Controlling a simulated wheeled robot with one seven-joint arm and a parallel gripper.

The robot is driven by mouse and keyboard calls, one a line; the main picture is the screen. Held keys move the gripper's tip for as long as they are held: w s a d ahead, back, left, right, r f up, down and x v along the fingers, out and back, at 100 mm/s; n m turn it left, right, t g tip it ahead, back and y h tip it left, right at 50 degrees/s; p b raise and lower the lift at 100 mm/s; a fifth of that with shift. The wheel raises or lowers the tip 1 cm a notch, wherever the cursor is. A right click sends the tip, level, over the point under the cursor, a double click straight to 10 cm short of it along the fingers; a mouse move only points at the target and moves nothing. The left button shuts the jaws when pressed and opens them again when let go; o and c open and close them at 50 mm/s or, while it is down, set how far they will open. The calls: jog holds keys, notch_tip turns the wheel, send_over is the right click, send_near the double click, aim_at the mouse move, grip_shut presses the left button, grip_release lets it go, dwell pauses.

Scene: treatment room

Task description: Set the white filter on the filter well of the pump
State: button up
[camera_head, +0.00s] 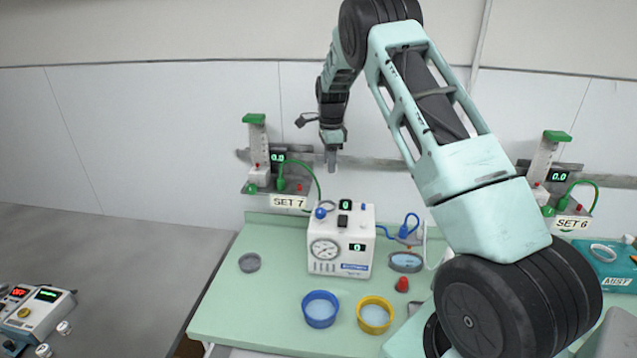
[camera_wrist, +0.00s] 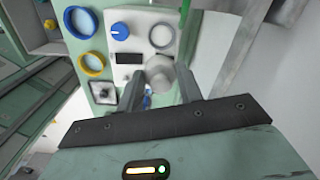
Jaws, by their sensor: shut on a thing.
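The pump is a white box (camera_head: 365,243) with a gauge, a blue knob and dark displays, on the green table top. In the wrist view its top shows the blue knob (camera_wrist: 120,31) and a pale ring (camera_wrist: 162,35) that looks like the filter well. My gripper (camera_head: 331,160) hangs above the back of the pump, pointing down. In the wrist view its fingers close on the round white filter (camera_wrist: 159,70), which appears just below the ring in the picture, apart from it. The height gap between filter and pump cannot be told.
A blue bowl (camera_head: 320,323) and a yellow bowl (camera_head: 375,330) stand in front of the pump. A grey ring (camera_head: 250,262) lies left; a red cap (camera_head: 402,284) and another dark-rimmed dish (camera_head: 406,262) lie right.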

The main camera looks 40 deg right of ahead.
notch_tip(320, 180, down, 6)
jog(key=b, duration=0.5)
jog(key=shift+w+a+f+b, duration=0.15)
jog(key=shift+w+f+b, duration=0.05)
jog(key=shift+w+b, duration=0.15)
jog(key=shift+f, duration=0.1)
jog(key=shift+f+b, duration=1.25)
jog(key=shift+f, duration=0.4)
jog(key=shift+a+p, duration=0.15)
jog(key=shift+p, duration=0.2)
jog(key=shift+f+b, duration=0.6)
jog(key=shift+f, duration=0.9)
dwell(1.0)
jog(key=o, duration=1)
jog(key=shift+o, duration=0.2)
jog(key=shift+r, duration=0.1)
